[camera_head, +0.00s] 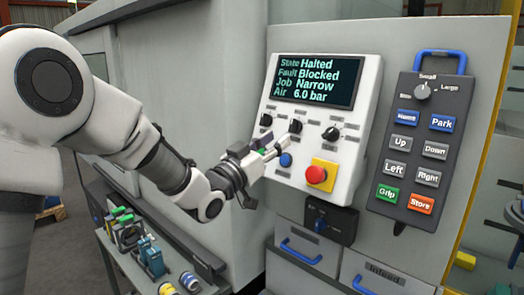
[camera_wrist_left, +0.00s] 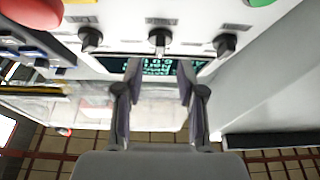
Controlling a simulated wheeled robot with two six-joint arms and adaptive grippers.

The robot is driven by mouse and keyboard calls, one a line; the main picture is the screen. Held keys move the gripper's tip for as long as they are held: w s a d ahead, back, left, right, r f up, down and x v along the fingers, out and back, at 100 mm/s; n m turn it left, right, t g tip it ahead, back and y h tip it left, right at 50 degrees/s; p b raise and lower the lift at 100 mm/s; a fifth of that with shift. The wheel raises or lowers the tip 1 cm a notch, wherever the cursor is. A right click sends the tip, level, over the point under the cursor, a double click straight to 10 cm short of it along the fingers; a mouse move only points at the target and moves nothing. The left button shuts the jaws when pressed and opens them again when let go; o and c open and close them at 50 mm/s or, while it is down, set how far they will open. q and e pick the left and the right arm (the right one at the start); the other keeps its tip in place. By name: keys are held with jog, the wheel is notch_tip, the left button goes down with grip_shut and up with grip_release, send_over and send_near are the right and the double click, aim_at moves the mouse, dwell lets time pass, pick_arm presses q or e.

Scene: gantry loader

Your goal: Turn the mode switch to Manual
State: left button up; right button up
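The control panel (camera_head: 356,120) carries a row of three black rotary switches: left (camera_head: 266,120), middle (camera_head: 296,125) and right (camera_head: 331,133). Their labels are too small to read, so I cannot tell which is the mode switch. My left gripper (camera_head: 279,147) is just below and in front of the middle switch. In the left wrist view, which sees the panel upside down, the fingers (camera_wrist_left: 159,70) are apart with nothing between them. The middle switch (camera_wrist_left: 159,38) lies ahead of the gap between them, apart from both fingertips. My right gripper is not in view.
A red emergency button (camera_head: 316,174) on a yellow plate and a blue button (camera_head: 286,159) sit close below the switches. The screen (camera_head: 316,80) reads Halted, Blocked. A dark pendant (camera_head: 421,150) hangs at right. A tool cart (camera_head: 117,258) stands lower left.

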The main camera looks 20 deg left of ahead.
pick_arm(q)
jog(key=v, duration=0.6)
jog(key=s+d+f+n+g+y, duration=0.1)
jog(key=s+f+g, duration=0.15)
jog(key=f, duration=1.05)
jog(key=s+d+f+g+y, duration=0.1)
jog(key=f+g, duration=0.2)
jog(key=f, duration=1)
jog(key=s+d+f+n+g+y, duration=0.1)
jog(key=s+f+g, duration=0.15)
jog(key=f, duration=1.05)
jog(key=s+a+f+n+g+y, duration=0.15)
jog(key=s+f+g, duration=0.55)
jog(key=s+f, duration=0.8)
jog(key=s+a+f+g+y, duration=0.2)
jog(key=s+g, duration=0.3)
jog(key=s, duration=0.8)
jog(key=shift+s+f+n, duration=0.25)
jog(key=shift+f+n, duration=0.1)
jog(key=shift+f, duration=0.35)
